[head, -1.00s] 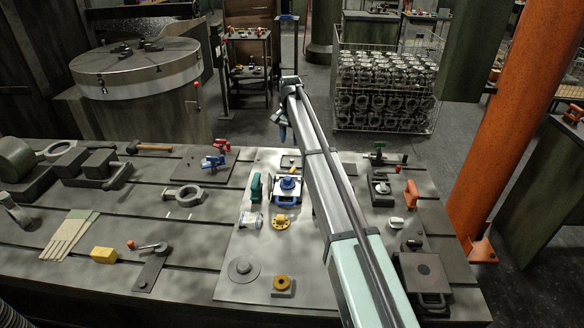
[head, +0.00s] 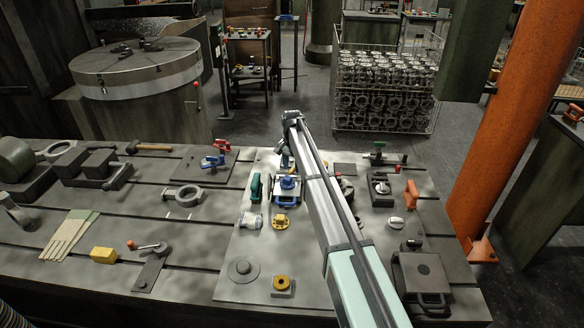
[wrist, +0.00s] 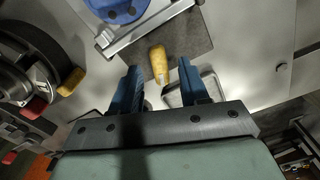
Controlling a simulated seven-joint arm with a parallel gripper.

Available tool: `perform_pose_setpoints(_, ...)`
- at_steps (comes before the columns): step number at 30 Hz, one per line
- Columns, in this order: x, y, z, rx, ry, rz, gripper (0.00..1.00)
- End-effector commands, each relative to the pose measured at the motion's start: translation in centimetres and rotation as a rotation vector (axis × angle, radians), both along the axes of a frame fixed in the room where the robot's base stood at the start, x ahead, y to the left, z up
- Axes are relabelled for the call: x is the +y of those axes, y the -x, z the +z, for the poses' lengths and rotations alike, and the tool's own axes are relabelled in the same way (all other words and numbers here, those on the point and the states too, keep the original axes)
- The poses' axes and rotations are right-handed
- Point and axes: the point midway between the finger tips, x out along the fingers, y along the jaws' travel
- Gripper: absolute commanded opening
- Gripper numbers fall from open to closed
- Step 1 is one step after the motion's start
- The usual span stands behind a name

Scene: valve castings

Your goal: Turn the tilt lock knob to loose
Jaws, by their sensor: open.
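A yellow knob with an elongated grip (wrist: 159,63) shows in the wrist view over a dark grey patch, close to a blue round part with dark holes (wrist: 120,8). I cannot tell for sure that it is the tilt lock knob, nor read a loose mark. My gripper (wrist: 159,68) is open, its two blue fingers on either side of the yellow knob's lower end; contact does not show. In the head view my gripper (head: 285,163) points down just behind the blue-topped fixture (head: 287,184), and the yellow knob is hidden there.
A green handle (head: 256,187) and a yellow flanged part (head: 281,222) stand near the fixture. In the wrist view a dark round device (wrist: 32,62) lies left, with a yellow-orange piece (wrist: 71,82) and a red one (wrist: 35,107). My arm hides part of the plate.

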Motion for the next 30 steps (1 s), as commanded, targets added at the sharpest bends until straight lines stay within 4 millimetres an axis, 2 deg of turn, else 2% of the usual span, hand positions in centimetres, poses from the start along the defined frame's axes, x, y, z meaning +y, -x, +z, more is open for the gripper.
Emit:
perform_pose_setpoints(5,0.01,0.00,-0.90,-0.001,-0.001,0.000,0.45)
perform_pose_setpoints(14,0.01,-0.01,-1.01,-0.001,-0.001,0.000,0.45)
perform_pose_setpoints(27,0.01,0.00,-0.99,0.000,0.000,0.000,0.03)
perform_pose_setpoints(30,0.01,0.00,-0.99,0.000,0.000,0.000,0.00)
